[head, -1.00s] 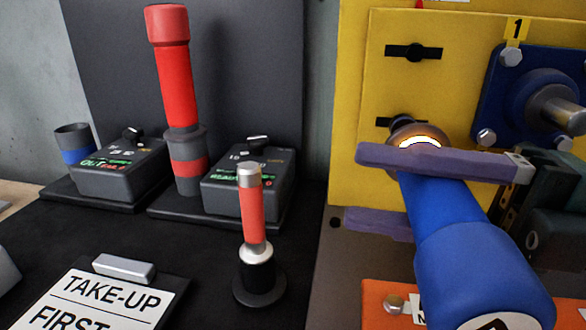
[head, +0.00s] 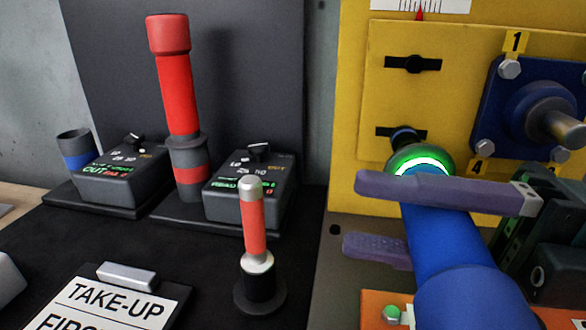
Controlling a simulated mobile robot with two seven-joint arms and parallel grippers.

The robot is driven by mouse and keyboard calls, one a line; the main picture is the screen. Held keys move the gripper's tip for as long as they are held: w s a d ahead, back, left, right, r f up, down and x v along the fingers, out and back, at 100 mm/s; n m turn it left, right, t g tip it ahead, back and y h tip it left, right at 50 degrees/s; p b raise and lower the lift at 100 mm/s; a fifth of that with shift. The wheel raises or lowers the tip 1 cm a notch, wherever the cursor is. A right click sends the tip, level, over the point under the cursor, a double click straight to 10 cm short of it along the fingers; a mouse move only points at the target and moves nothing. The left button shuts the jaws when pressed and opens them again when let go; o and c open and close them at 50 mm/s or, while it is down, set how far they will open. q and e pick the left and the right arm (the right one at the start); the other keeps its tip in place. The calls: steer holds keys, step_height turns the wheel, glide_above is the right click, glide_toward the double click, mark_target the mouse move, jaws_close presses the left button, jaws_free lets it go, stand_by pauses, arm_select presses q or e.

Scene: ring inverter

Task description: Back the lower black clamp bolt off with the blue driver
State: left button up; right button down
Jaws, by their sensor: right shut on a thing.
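The blue driver (head: 440,240) is in the grasp of my right gripper (head: 385,220), whose two purple fingers are shut on its body. The driver points up and away, with its nose at the lower slot of the yellow plate (head: 490,205). A ring on the nose glows green. The lower black clamp bolt (head: 403,136) shows only in part at that slot; the nose hides the rest, so I cannot tell how it is seated. The upper black clamp bolt (head: 413,64) sits in the slot above. My left gripper is not in view.
A red driver (head: 178,90) stands in a holder at the left, between two dark control boxes (head: 125,170) (head: 250,187). A smaller red-handled tool (head: 252,220) stands upright in front. A blue bolted flange (head: 510,110) is right of the bolts. A "TAKE-UP FIRST" sign (head: 115,302) lies front left.

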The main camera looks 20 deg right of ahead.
mark_target(418, 257)
steer(key=shift+s+a+r+p, duration=0.1)
steer(key=shift+s+a+p, duration=0.3)
steer(key=shift+s, duration=0.2)
steer(key=shift+s+a+r+p, duration=0.1)
steer(key=shift+s+a+p, duration=0.25)
steer(key=shift+s, duration=0.2)
steer(key=shift+s+a, duration=0.15)
steer(key=shift+s, duration=0.1)
